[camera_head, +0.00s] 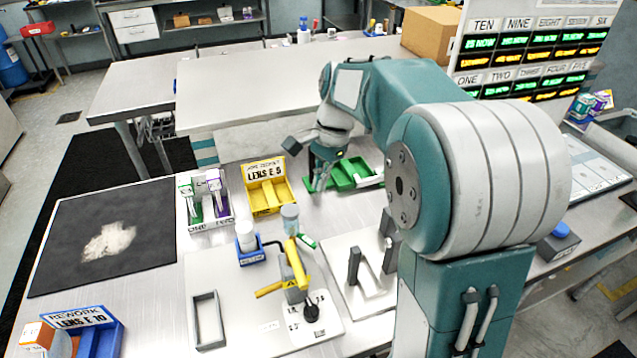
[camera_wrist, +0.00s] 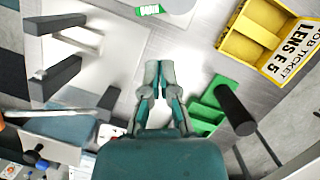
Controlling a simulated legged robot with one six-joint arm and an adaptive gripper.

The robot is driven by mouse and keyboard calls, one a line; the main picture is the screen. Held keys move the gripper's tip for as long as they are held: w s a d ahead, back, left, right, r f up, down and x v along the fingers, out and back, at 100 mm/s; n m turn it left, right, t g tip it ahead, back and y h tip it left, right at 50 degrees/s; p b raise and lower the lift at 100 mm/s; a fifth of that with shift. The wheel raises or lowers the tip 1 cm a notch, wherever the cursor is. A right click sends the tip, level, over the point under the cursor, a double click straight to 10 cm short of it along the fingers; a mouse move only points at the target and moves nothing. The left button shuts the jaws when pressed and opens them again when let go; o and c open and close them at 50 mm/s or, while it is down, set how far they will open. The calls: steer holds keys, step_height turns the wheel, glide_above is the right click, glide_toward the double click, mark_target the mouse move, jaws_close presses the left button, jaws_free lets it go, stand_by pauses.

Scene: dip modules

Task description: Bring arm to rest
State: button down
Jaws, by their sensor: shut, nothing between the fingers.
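My gripper (camera_head: 318,180) hangs from my teal and grey arm, fingers pointing down, beside the left part of a green tray (camera_head: 345,174) on the bench. In the wrist view my gripper (camera_wrist: 159,70) has its two fingers together with nothing held between them. The green tray (camera_wrist: 207,112) lies just right of the fingers there. How far the fingertips are above the bench is hard to tell. My arm reaches across the bench and hides part of it.
A yellow job-ticket bin (camera_head: 267,198) stands left of my gripper. Nearby are a white holder with upright modules (camera_head: 207,218), a yellow-handled press (camera_head: 292,275) and a plate with dark posts (camera_head: 350,290). A black mat (camera_head: 75,215) covers the bench's left. A lettered display board (camera_head: 535,50) stands behind.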

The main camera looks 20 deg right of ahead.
steer(key=s+a+r+n+t+h, duration=0.1)
steer(key=s+n+t, duration=0.2)
steer(key=s+n, duration=0.3)
steer(key=s+a+r+n+t+h, duration=0.1)
steer(key=s+n, duration=0.5)
steer(key=s, duration=0.7)
steer(key=a+r+t, duration=0.1)
steer(key=t, duration=0.1)
steer(key=shift+s+t+h, duration=0.4)
steer(key=c, duration=1.3)
jaws_free()
steer(key=shift+s+f+n, duration=0.1)
steer(key=shift+s+n, duration=0.1)
steer(key=shift+n, duration=0.2)
steer(key=o, duration=0.6)
steer(key=shift+s+f, duration=0.1)
steer(key=n+g+h, duration=0.2)
steer(key=n+g, duration=0.2)
steer(key=n, duration=0.2)
glide_toward(310, 243)
steer(key=x, duration=0.8)
steer(key=shift+f, duration=0.45)
